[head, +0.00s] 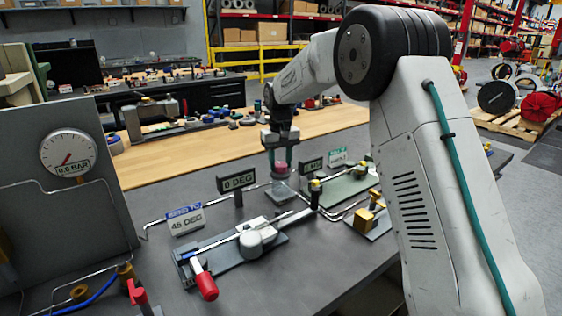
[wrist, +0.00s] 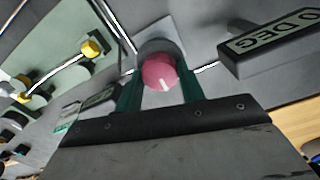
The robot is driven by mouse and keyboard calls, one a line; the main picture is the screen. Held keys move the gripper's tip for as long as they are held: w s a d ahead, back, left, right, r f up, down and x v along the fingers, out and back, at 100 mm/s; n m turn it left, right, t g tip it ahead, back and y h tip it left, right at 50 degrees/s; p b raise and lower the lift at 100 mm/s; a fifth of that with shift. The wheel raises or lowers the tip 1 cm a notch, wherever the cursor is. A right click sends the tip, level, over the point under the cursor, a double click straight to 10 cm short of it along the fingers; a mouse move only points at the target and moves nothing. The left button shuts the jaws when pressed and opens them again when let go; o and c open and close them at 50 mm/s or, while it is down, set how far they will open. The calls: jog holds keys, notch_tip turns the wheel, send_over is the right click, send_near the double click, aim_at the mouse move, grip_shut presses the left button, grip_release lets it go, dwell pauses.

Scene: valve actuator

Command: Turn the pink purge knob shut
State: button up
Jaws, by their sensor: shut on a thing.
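The pink purge knob (wrist: 160,73) is a round cap with a short white line on its face. It sits on a grey cylindrical body on a pale square base plate (wrist: 168,30). My gripper (wrist: 160,92) has its green fingers on both sides of the knob and is shut on it. In the head view the knob (head: 282,169) shows between the fingers of my gripper (head: 281,162), which points down from above. The finger contact is partly hidden by the knob and the palm.
A "0 DEG" sign (head: 237,181) stands close left of the knob. A "45 DEG" sign (head: 186,219) and a red-handled lever (head: 204,281) are nearer the front. A green plate with yellow-tipped parts (head: 345,190) lies right. A gauge (head: 68,152) reads 0.0 BAR.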

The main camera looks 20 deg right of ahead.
aim_at(280, 164)
jog(key=shift+w+r, duration=0.1)
jog(key=shift+r, duration=0.1)
jog(key=o, duration=1)
jog(key=shift+f, duration=0.1)
notch_tip(280, 164, up, 8)
jog(key=shift+f, duration=0.1)
